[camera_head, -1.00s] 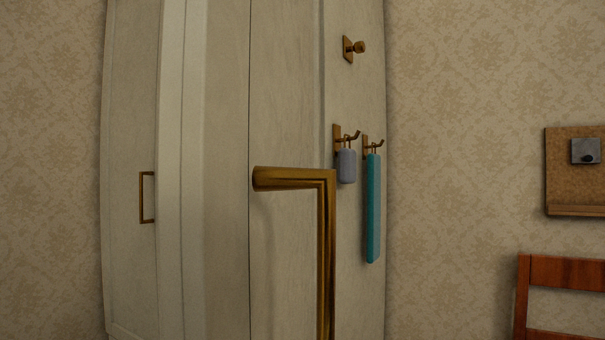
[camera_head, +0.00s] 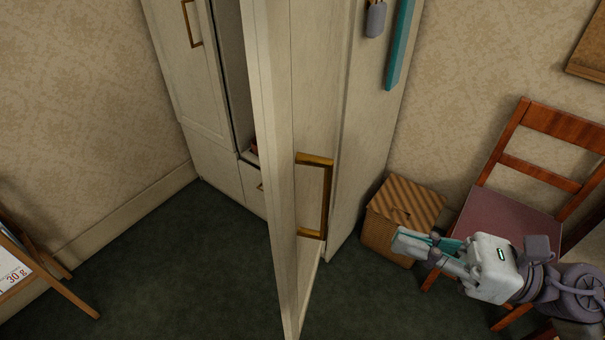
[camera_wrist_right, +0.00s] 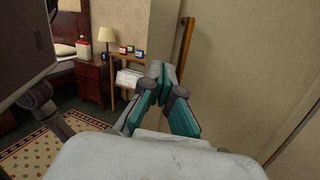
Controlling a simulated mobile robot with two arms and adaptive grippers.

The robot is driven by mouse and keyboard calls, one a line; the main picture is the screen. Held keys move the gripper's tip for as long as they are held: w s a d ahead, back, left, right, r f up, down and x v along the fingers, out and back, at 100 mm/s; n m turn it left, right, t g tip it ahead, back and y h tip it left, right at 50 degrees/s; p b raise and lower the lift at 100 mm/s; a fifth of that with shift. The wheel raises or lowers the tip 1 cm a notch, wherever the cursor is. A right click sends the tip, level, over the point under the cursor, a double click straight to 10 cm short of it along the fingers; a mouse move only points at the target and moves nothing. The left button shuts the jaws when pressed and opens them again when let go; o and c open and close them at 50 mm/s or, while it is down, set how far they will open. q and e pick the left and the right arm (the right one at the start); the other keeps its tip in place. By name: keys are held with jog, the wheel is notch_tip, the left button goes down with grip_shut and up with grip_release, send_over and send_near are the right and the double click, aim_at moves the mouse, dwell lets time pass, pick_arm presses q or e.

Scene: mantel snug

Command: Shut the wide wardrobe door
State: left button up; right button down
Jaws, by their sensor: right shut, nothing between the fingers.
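The wide wardrobe door (camera_head: 312,95) is pale wood and stands open. In the head view it is seen almost edge-on, swung out toward me. Its brass bar handle (camera_head: 327,195) is on the right-hand face. My right gripper (camera_head: 398,243) is shut and empty, to the right of the door and apart from the handle. In the right wrist view the shut fingers (camera_wrist_right: 158,72) show in front of the door (camera_wrist_right: 225,70), with the brass handle (camera_wrist_right: 184,55) just beyond and to the right. My left gripper is not in view.
The wardrobe's narrower left door (camera_head: 195,75) looks shut. A wicker box (camera_head: 385,235) and a wooden chair (camera_head: 510,205) stand right of the wardrobe. A wooden stand (camera_head: 65,285) is at left. Green carpet (camera_head: 190,275) left of the door is clear.

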jog(key=n+g+h, duration=0.1)
jog(key=n, duration=0.1)
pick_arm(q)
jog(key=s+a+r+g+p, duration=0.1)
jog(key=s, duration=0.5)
pick_arm(e)
jog(key=p, duration=0.7)
send_near(286, 219)
jog(key=x, duration=0.6)
jog(key=shift+w+a+r, duration=0.1)
jog(key=shift+w+a, duration=0.05)
jog(key=shift+a, duration=0.15)
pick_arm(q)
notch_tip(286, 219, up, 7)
pick_arm(e)
jog(key=shift+w+a, duration=0.1)
jog(key=shift+a, duration=0.3)
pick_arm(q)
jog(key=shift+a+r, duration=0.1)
